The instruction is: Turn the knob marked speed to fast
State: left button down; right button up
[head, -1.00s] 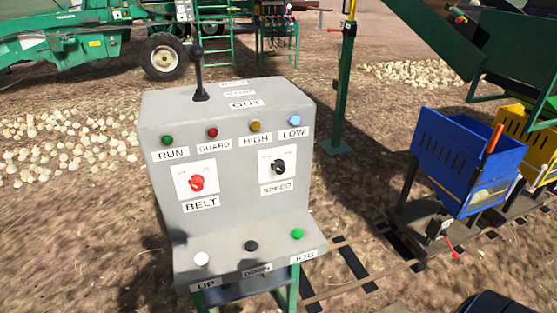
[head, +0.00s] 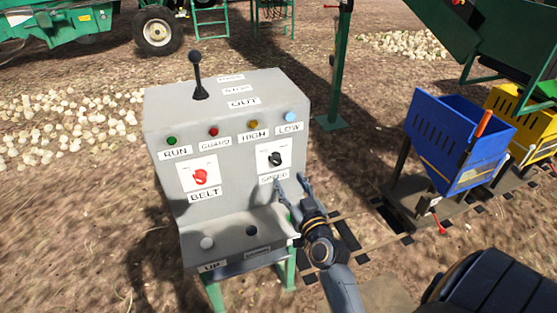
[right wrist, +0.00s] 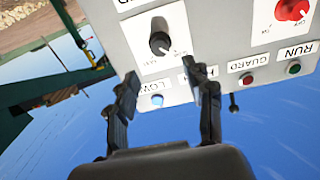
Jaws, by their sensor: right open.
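The black speed knob (head: 275,159) sits on a white plate on the right of the grey control panel's front, above the SPEED label (head: 272,177). It also shows in the right wrist view (right wrist: 160,43), where the picture is turned over. The markings around it are too small to read. My right gripper (head: 290,185) is open and empty, just below and right of the knob in the head view. In the wrist view the knob lies beyond and between the fingertips, with no visible contact. My left gripper is not in view.
The red BELT knob (head: 200,177) is left of the speed knob. Several lamps, including the blue LOW lamp (head: 290,117), line the panel above. Push buttons, including the black DOWN button (head: 251,230), sit on the lower ledge. A blue bin (head: 455,150) stands to the right.

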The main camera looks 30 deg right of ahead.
aim_at(278, 162)
jog(key=p+x, duration=0.1)
jog(key=x, duration=0.8)
jog(key=shift+w, duration=0.15)
grip_shut()
